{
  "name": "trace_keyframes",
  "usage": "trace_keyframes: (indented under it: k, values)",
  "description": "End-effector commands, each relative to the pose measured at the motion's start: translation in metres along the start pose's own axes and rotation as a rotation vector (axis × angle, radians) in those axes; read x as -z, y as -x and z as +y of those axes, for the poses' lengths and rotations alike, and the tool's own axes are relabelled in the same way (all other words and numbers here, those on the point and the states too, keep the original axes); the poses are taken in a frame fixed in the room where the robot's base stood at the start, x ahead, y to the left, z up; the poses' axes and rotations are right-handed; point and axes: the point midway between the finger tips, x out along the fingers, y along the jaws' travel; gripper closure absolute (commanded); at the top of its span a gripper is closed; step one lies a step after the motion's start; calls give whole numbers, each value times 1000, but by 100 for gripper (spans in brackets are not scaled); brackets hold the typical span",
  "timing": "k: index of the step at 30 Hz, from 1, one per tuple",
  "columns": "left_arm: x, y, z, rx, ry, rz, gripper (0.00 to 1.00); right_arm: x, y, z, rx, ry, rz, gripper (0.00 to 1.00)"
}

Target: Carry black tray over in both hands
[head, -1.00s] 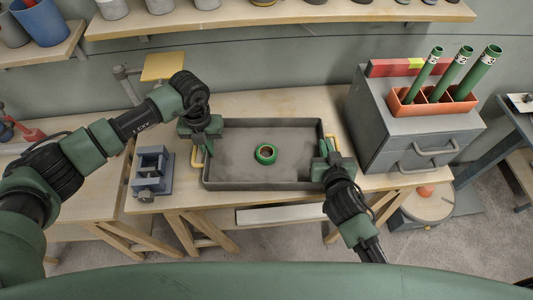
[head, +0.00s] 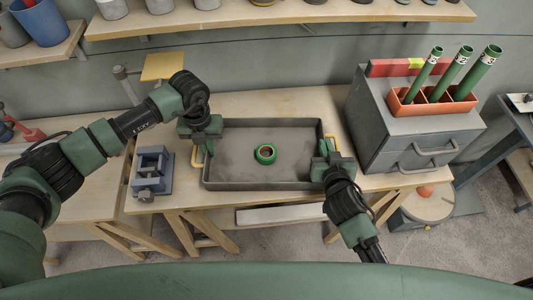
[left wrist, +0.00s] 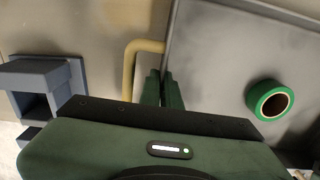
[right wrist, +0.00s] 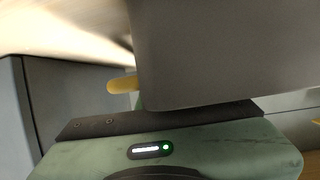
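The black tray (head: 262,186) is a shallow dark grey rectangle on the wooden table, with a yellow handle at each end. A green tape ring (head: 265,154) lies on its floor and shows in the left wrist view (left wrist: 269,100). My left gripper (head: 200,140) is at the tray's left end; in the left wrist view its fingers (left wrist: 164,88) are close together at the tray's wall, beside the yellow handle (left wrist: 130,68). My right gripper (head: 326,150) is at the tray's right end; in the right wrist view the tray wall (right wrist: 225,50) hides its fingers.
A blue-grey vice (head: 151,172) stands left of the tray. A grey drawer cabinet (head: 405,130) close on the right carries an orange holder (head: 432,100) with green tubes. A shelf (head: 280,14) with pots runs along the wall. Some bare table (head: 265,102) lies behind the tray.

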Motion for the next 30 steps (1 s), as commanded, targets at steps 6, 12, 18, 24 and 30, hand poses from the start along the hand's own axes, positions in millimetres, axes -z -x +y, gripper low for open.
trace_keyframes:
  k: [6, 12, 18, 24, 30]
  values:
    - [-1, 8, 0, 1, 0, -2, 100, 7, 3, 0, 1, 0, 1, 100]
    - [-1, 28, 0, 2, 0, -2, 100, 25, 10, 0, 1, 0, 1, 100]
    - [-1, 48, 0, 2, 0, -2, 100, 44, 18, 0, 1, 0, 1, 100]
    - [-1, 52, 0, 2, 0, -2, 100, 48, 20, 0, 1, 0, 1, 100]
    - [-1, 51, 0, 2, 0, -3, 100, 47, 19, 0, 1, 0, 1, 100]
